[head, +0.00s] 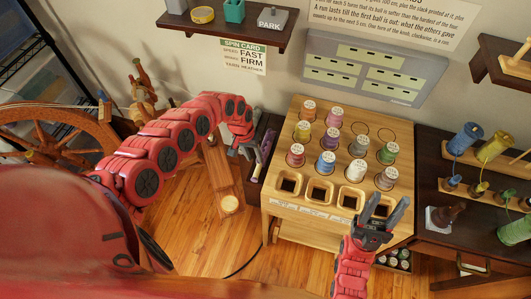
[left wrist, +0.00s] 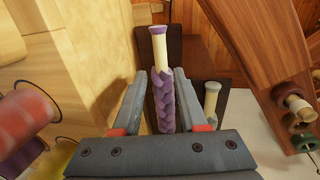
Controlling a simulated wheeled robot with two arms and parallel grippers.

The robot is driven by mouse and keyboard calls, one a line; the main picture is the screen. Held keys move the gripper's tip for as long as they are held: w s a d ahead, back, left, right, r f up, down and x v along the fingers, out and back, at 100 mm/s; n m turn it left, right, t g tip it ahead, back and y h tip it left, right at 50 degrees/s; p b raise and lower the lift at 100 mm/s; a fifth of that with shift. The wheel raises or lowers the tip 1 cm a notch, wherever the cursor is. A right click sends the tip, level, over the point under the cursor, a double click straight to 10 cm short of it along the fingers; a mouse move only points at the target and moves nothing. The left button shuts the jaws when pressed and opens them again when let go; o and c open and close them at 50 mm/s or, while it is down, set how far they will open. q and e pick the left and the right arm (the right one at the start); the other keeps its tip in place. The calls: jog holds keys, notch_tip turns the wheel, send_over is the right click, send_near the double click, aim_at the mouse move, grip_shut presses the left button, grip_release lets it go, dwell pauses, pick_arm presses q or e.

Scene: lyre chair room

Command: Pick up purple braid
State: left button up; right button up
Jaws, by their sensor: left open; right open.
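The purple braid (left wrist: 163,102) is a plaited purple length with a pale rod end. In the left wrist view it stands between the two fingers of my left gripper (left wrist: 168,85), with space showing beside it. In the head view a slim purple strip, the braid (head: 263,155), shows at the left side of the wooden cabinet, beside my left gripper (head: 250,148). The left gripper is open; the braid's lower end is hidden by the gripper body. My right gripper (head: 385,212) is open and empty in front of the cabinet's right side.
The wooden cabinet (head: 384,124) carries several coloured spools and a row of square recesses. A spinning wheel (head: 82,120) stands at the left. A dark table (head: 430,165) with yarn cones is at the right. Shelves hang on the back wall.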

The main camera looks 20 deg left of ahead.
aim_at(257, 167)
pick_arm(q)
jog(key=shift+d+f, duration=0.2)
jog(key=shift+f, duration=0.95)
jog(key=shift+d+f, duration=0.25)
jog(key=shift+f, duration=0.95)
jog(key=shift+d+f, duration=0.2)
jog(key=shift+f, duration=0.95)
jog(key=shift+c, duration=0.4)
grip_shut()
